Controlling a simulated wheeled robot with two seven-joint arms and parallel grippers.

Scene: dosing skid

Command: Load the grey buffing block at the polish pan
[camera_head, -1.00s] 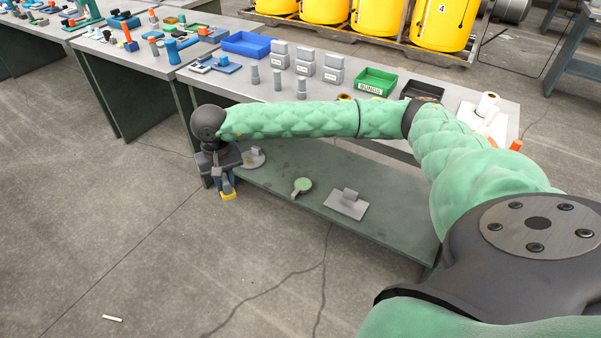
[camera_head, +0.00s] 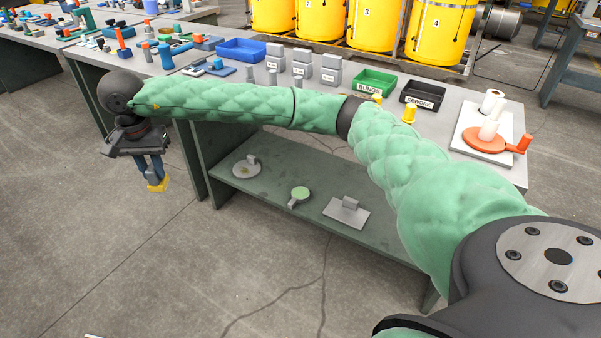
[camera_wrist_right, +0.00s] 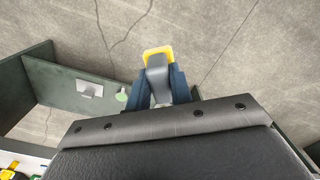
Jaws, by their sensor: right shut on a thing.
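My right gripper (camera_head: 151,175) points down over open floor, left of the workbench. Its blue fingers are shut on a block with a grey body and a yellow end (camera_head: 157,185). The wrist view shows the grey body (camera_wrist_right: 158,78) between the fingers, with the yellow end (camera_wrist_right: 157,52) beyond them. A small round pan with a pale green face and a short handle (camera_head: 300,193) lies on the lower shelf, well to the right of the gripper; it looks like the polish pan. It also shows in the wrist view (camera_wrist_right: 121,95). My left gripper is out of view.
The lower shelf (camera_head: 270,205) also holds a round grey plate with a block (camera_head: 246,167) and a square plate with a block (camera_head: 346,211). The bench top above carries blue, green and black bins and grey boxes. Floor on the left is clear.

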